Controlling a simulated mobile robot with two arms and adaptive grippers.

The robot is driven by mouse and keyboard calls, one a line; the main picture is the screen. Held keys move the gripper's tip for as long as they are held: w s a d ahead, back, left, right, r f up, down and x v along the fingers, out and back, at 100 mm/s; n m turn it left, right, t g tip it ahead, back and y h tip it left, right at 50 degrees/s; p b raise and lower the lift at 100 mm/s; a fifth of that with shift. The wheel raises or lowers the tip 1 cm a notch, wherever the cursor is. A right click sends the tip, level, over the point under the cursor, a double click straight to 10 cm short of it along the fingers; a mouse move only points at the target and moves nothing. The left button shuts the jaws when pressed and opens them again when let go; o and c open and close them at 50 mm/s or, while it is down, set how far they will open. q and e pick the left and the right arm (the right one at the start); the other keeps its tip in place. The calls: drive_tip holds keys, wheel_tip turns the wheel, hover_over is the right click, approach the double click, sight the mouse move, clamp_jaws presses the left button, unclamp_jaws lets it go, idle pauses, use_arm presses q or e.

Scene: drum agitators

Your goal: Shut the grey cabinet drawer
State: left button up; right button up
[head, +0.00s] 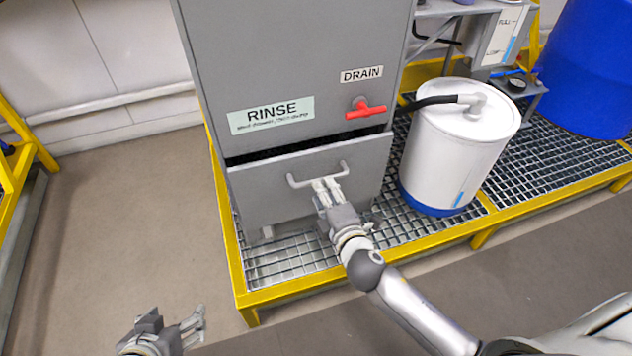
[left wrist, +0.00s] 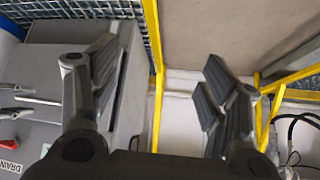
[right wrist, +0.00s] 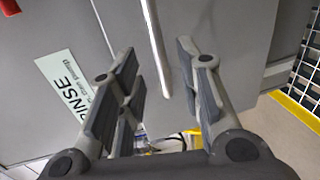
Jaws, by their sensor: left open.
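The grey cabinet (head: 290,60) carries a RINSE label and a red DRAIN valve. Its drawer (head: 265,190) at the bottom stands slightly out, with a dark gap along its top edge. The drawer's bar handle (head: 305,181) is at the front. My right gripper (head: 327,188) is at the handle; in the right wrist view its fingers (right wrist: 155,90) are spread apart with the pale handle bar (right wrist: 155,45) between them. I cannot tell whether they touch it. My left gripper (head: 198,325) is open and empty, low and left of the cabinet; its fingers (left wrist: 160,85) are spread.
A white drum (head: 455,150) with a black hose stands right of the drawer on the metal grating (head: 290,268). The yellow platform edge (head: 300,290) runs in front. A blue barrel (head: 590,75) is at the far right. The floor (head: 125,220) left of the platform is clear.

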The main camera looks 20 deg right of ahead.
drive_tip(key=b+x, duration=0.1)
drive_tip(key=x, duration=0.4)
drive_tip(key=shift+w+f, duration=0.1)
drive_tip(key=shift+w, duration=0.2)
use_arm(q)
drive_tip(key=w+d+r+t+h, duration=0.1)
drive_tip(key=w+r+t, duration=0.2)
drive_tip(key=w, duration=0.1)
drive_tip(key=shift+w+d+r, duration=0.3)
drive_tip(key=shift+d, duration=0.05)
use_arm(e)
clamp_jaws()
